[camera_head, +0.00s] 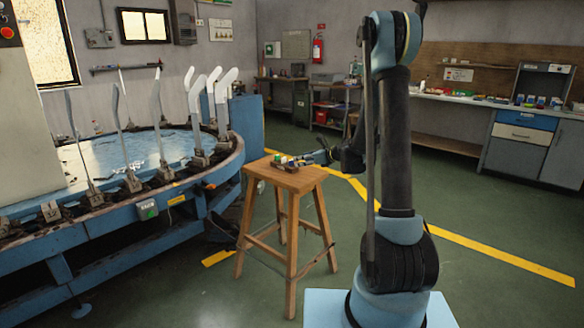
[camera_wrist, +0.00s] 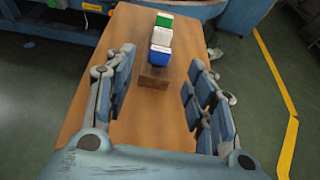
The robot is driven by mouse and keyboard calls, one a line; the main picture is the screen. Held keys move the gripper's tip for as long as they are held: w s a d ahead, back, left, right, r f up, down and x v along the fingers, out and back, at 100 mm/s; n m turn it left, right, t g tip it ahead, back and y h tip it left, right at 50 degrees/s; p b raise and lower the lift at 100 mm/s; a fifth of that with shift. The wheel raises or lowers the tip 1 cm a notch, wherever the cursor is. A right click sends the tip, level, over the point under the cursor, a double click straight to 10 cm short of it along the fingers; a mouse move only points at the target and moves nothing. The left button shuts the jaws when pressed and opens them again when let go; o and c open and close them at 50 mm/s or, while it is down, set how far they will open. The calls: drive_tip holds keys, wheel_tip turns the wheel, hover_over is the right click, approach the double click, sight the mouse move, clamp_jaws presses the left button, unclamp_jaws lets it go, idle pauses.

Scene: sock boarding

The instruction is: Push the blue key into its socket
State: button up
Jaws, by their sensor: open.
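The blue key (camera_wrist: 158,59) stands in the nearest place of a row on a small brown wooden block (camera_wrist: 154,80). A white key (camera_wrist: 162,38) and a green key (camera_wrist: 164,19) stand behind it. The block sits on a wooden stool (camera_head: 286,180). My gripper (camera_wrist: 160,64) is open and empty, its fingers spread left and right of the blue key, with gaps on both sides. In the head view my gripper (camera_head: 306,158) is at the right of the block, above the stool top. The socket opening is hidden, and I cannot tell how deep the blue key sits.
A blue round machine (camera_head: 200,170) with upright white sock forms stands left of the stool. A workbench (camera_head: 455,100) runs along the back right wall. The stool top is bare around the block, and the green floor (camera_head: 480,215) at right is clear.

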sight(292, 161)
drive_tip(key=shift+x, duration=3.4)
drive_tip(key=shift+r, duration=0.25)
drive_tip(key=c, duration=0.9)
